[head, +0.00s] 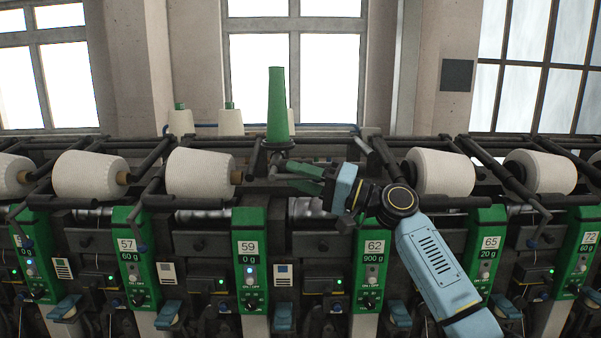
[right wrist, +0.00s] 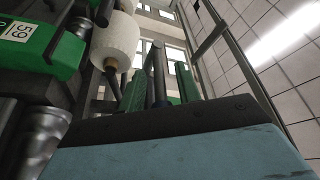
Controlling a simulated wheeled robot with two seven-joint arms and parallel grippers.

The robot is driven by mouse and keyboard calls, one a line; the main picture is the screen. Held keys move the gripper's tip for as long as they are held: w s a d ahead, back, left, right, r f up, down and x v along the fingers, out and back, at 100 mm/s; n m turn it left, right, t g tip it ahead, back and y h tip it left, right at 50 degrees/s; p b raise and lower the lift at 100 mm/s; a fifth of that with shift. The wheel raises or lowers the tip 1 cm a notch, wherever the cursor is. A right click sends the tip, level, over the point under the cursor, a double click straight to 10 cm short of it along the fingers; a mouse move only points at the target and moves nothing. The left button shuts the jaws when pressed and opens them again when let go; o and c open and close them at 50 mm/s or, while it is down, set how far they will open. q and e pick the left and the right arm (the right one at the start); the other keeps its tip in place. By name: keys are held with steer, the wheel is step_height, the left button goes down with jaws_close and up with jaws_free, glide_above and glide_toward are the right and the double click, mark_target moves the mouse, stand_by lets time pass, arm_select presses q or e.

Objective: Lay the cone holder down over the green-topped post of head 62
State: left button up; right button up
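The cone holder (head: 273,146) stands raised behind the machine's front, with a bare green cone (head: 278,105) upright on it. The green-topped post of head 62 (head: 374,247) stands right of centre, its display reading 900 g. My right gripper (head: 303,178) reaches left above and left of that post, close to the holder's lower part. Its green fingers are apart. In the right wrist view a dark bar (right wrist: 158,75) shows between the fingers (right wrist: 160,92), with what looks like a gap on each side. My left gripper is in neither view.
White yarn cones lie on the neighbouring heads, at left by the post of head 59 (head: 250,260) and at right by the post of head 65 (head: 487,250). Dark holder arms and rails crowd around my gripper.

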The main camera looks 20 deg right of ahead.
jaws_close()
steer(key=shift+f, duration=0.1)
stand_by(0.3)
